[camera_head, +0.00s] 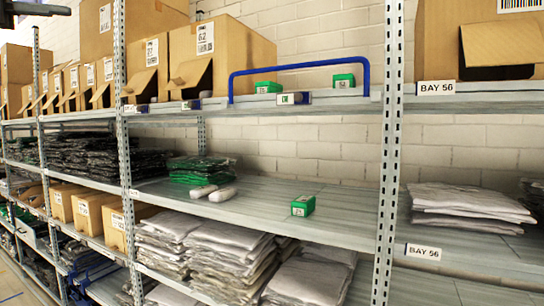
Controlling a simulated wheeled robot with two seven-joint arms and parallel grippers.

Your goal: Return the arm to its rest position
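A small green box (303,205) with a white label stands alone near the front of the middle shelf (262,212). Two pale rounded items (213,192) lie side by side on that shelf, left of the green box. I cannot tell what they are. Two more small green boxes, one on the left (268,87) and one on the right (343,80), stand on the upper shelf behind a blue bar (300,66).
Metal uprights (389,150) divide the bays. Cardboard boxes (222,52) fill the upper left. Dark bagged garments (100,156) and a green bagged stack (198,168) lie on the middle shelf. White folded garments (470,203) lie at right. The middle shelf's right part is mostly clear.

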